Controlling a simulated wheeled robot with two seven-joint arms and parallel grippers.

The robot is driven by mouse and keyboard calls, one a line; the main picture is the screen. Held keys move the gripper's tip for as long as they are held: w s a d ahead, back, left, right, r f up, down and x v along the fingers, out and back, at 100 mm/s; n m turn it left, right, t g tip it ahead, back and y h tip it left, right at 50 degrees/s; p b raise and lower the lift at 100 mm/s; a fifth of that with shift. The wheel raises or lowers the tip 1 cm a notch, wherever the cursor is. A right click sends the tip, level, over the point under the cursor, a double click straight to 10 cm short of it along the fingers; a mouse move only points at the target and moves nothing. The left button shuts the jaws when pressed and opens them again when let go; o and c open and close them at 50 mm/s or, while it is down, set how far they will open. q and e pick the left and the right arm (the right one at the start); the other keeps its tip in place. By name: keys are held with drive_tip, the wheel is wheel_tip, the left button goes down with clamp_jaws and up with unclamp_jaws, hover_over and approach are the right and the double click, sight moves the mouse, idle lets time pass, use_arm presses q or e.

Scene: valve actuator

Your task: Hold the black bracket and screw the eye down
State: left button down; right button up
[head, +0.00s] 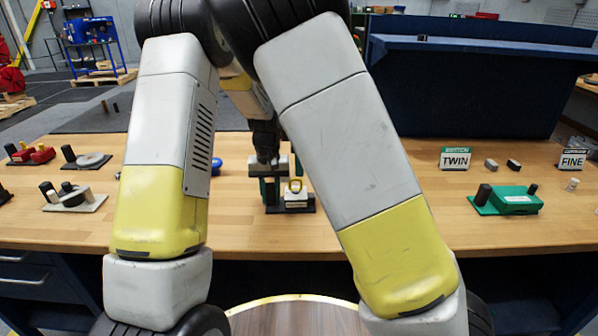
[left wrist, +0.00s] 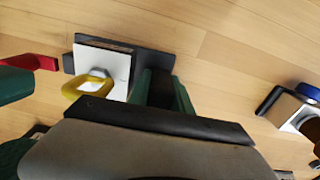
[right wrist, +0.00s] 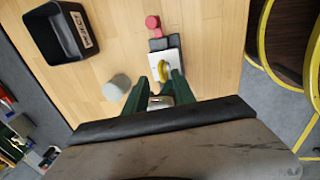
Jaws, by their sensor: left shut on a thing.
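A white block with a yellow eye (head: 295,186) stands on a dark base plate in the middle of the bench. In the left wrist view, the block (left wrist: 120,63) lies left of my left gripper (left wrist: 165,88), with the yellow eye (left wrist: 88,86) at its near side. My left gripper is shut on the black bracket (left wrist: 150,90), mostly hidden between its green fingers. In the right wrist view, the green fingers of my right gripper (right wrist: 167,75) are apart, and the yellow eye (right wrist: 164,71) shows near the tips. Contact cannot be told.
A black bin (right wrist: 68,38) and a pale cylinder (right wrist: 117,87) stand left in the right wrist view. A green fixture (head: 512,199) and label signs (head: 455,158) stand on the bench's right. Several fixtures stand at left. Front bench is clear.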

wheel_tip(320, 180, up, 8)
drive_tip(key=s, duration=0.1)
drive_tip(key=shift+s, duration=0.3)
use_arm(q)
drive_tip(key=c, duration=1.1)
unclamp_jaws()
